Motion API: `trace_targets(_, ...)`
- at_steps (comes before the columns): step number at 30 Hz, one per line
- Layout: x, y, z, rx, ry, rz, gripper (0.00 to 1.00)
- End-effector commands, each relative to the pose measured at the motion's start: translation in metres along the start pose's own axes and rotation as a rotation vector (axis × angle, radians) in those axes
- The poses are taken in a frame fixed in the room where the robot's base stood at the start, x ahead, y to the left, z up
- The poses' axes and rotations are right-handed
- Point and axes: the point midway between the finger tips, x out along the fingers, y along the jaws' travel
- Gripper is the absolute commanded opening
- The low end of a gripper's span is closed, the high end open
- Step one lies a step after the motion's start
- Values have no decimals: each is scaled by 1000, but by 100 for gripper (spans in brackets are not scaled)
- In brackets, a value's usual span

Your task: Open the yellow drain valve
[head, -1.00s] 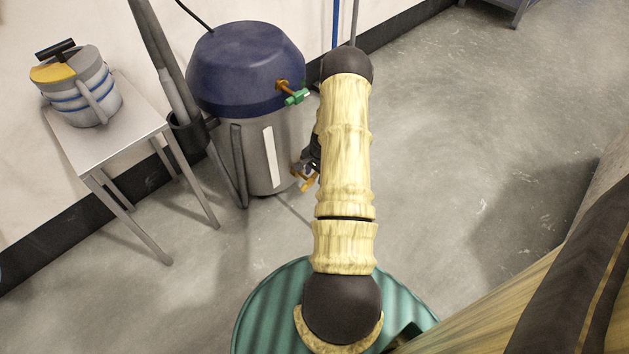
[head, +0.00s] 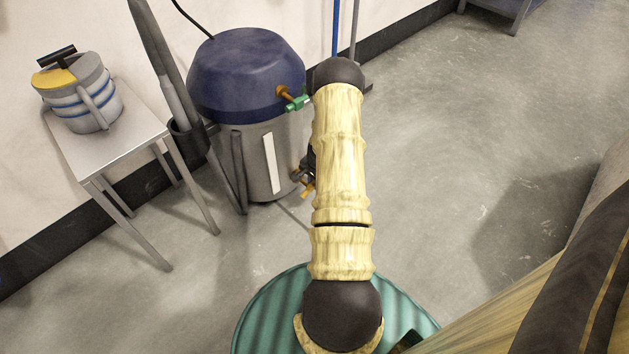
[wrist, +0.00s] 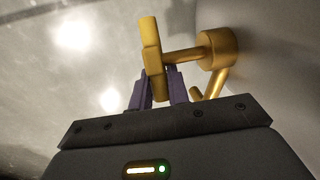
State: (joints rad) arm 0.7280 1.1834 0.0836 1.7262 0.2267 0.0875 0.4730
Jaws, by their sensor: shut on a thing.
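The yellow drain valve (head: 307,190) is low on the right side of the grey tank with the blue lid (head: 248,75). In the wrist view its yellow handle (wrist: 149,45) stands across the end of a brass stem that runs to a round brass body (wrist: 218,48). My gripper (wrist: 160,88) is shut on the lower part of the handle, with one purple finger on each side. In the head view my arm partly covers the gripper, which shows small and dark beside the tank.
A green-handled valve (head: 297,103) sits higher on the tank. A metal stool (head: 105,140) with a grey and yellow canister (head: 82,92) stands at the left. A ribbed green drum top (head: 270,310) lies below my arm. Open floor is to the right.

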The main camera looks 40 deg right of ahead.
Motion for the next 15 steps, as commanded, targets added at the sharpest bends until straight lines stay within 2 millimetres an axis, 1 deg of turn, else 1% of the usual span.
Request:
trace_targets(1,-4,-1,3,-6,20,5,0)
trace_targets(3,-5,-1,4,-14,57,9,0)
trace_targets(9,-5,-1,5,-31,153,16,0)
trace_targets(15,-3,-1,4,-34,179,17,0)
